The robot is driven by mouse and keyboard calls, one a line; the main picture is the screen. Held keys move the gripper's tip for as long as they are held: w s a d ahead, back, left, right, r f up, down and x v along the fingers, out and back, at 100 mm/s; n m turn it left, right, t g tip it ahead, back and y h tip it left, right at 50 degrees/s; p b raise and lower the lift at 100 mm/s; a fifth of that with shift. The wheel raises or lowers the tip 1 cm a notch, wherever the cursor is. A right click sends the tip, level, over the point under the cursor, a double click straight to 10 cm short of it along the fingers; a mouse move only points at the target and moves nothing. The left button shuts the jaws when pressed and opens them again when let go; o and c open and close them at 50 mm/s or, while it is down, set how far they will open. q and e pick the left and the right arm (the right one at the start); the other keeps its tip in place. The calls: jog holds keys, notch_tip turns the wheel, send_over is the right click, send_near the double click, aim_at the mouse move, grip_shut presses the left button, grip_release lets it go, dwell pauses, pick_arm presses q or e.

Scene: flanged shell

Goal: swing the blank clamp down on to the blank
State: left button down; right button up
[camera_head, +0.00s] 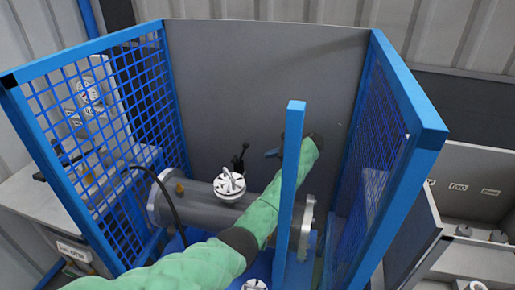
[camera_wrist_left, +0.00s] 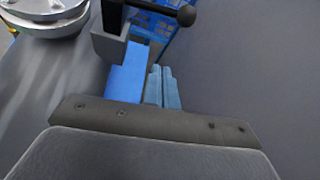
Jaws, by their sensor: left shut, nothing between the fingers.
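The grey flanged shell (camera_head: 200,206) lies across the bench inside the blue cage. A round, pale, spoked disc (camera_head: 229,186), apparently the blank, sits on top of the shell. Its metal edge also shows in the wrist view (camera_wrist_left: 45,25). The black clamp lever with a ball knob (camera_head: 241,157) stands raised behind the disc, apart from it. In the wrist view the lever (camera_wrist_left: 155,8) reaches right from a grey block (camera_wrist_left: 108,42) on a blue post (camera_wrist_left: 127,72). My left gripper (camera_head: 272,154) is shut and empty, right of the lever. Its fingers (camera_wrist_left: 162,86) show beside the post.
A blue upright post (camera_head: 292,190) stands in front of my left arm. Blue mesh panels (camera_head: 92,105) and (camera_head: 378,130) close both sides, and a grey panel (camera_head: 265,80) stands behind. A black hose (camera_head: 160,190) hangs at the left. A grey bin (camera_head: 465,195) stands right.

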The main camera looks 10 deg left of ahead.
pick_arm(q)
jog(key=shift+r, duration=0.1)
pick_arm(e)
jog(key=shift+s+d, duration=0.15)
jog(key=shift+f, duration=0.1)
pick_arm(q)
jog(key=a+f+p, duration=0.1)
jog(key=a+p, duration=0.5)
jog(key=a, duration=0.3)
jog(key=shift+w+a+p, duration=0.15)
jog(key=shift+w+p, duration=0.05)
jog(key=shift+p, duration=0.15)
pick_arm(e)
jog(key=s+d+f, duration=0.4)
jog(key=s+f, duration=0.2)
jog(key=s, duration=0.5)
jog(key=shift+s+f+g, duration=0.15)
jog(key=shift+s+g, duration=0.15)
jog(key=shift+s, duration=0.1)
jog(key=shift+d, duration=0.1)
pick_arm(q)
jog(key=shift+f, duration=0.15)
pick_arm(e)
jog(key=shift+f, duration=0.1)
